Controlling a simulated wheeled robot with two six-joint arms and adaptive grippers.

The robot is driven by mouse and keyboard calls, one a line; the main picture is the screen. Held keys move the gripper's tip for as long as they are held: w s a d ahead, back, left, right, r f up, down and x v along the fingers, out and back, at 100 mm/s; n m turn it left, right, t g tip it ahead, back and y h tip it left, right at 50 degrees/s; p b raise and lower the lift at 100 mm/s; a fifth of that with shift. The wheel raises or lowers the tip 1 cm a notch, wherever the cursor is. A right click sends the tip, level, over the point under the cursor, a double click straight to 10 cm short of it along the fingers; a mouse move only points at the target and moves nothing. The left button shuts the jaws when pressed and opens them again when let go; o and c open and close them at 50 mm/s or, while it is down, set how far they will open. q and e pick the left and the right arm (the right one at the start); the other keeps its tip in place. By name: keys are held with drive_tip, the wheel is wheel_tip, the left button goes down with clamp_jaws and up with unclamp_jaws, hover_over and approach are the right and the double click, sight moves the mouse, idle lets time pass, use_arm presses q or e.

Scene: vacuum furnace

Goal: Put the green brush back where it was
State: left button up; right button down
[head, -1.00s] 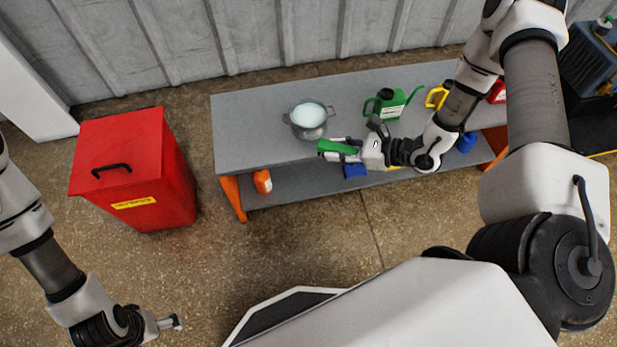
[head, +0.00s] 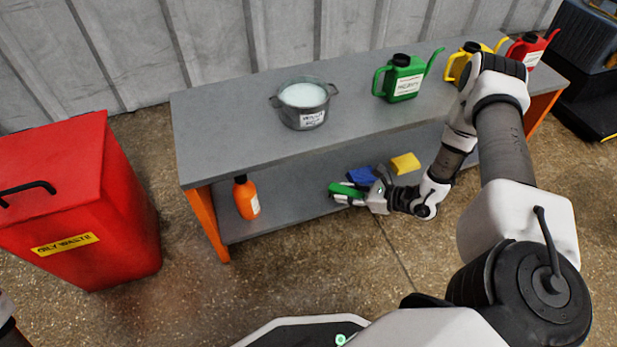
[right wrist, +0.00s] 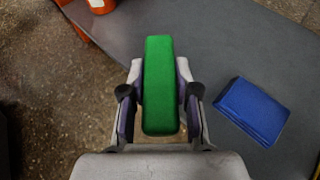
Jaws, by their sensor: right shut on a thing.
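The green brush (head: 346,189) is held in my right gripper (head: 364,197), at the front edge of the bench's lower shelf (head: 290,208). In the right wrist view the brush (right wrist: 160,85) lies lengthwise between the two fingers of the gripper (right wrist: 160,100), which press on its sides. Its far end is over the grey shelf and its near end over the floor. I cannot tell whether it touches the shelf. My left gripper is out of view.
On the lower shelf are a blue sponge-like block (head: 361,175), a yellow block (head: 405,163) and an orange bottle (head: 246,197). The bench top (head: 230,130) above holds a pot (head: 303,105) and green, yellow and red cans. A red waste bin (head: 85,215) stands left.

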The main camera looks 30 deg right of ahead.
drive_tip(key=b, duration=0.5)
hover_over(310, 195)
drive_tip(key=shift+d+f, duration=0.1)
drive_tip(key=shift+f, duration=0.2)
use_arm(q)
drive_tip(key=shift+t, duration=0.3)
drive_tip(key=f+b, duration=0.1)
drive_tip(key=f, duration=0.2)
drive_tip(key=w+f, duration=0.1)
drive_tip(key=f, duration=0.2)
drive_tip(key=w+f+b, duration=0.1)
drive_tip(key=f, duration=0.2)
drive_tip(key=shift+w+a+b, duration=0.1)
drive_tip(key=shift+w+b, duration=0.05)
drive_tip(key=shift+b, duration=0.15)
use_arm(e)
wheel_tip(310, 195, down, 4)
drive_tip(key=shift+w+r, duration=0.1)
drive_tip(key=shift+r, duration=0.15)
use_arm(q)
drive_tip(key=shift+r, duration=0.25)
use_arm(e)
drive_tip(key=shift+r, duration=0.25)
drive_tip(key=c, duration=0.9)
unclamp_jaws()
drive_tip(key=shift+f, duration=0.15)
drive_tip(key=shift+o, duration=0.2)
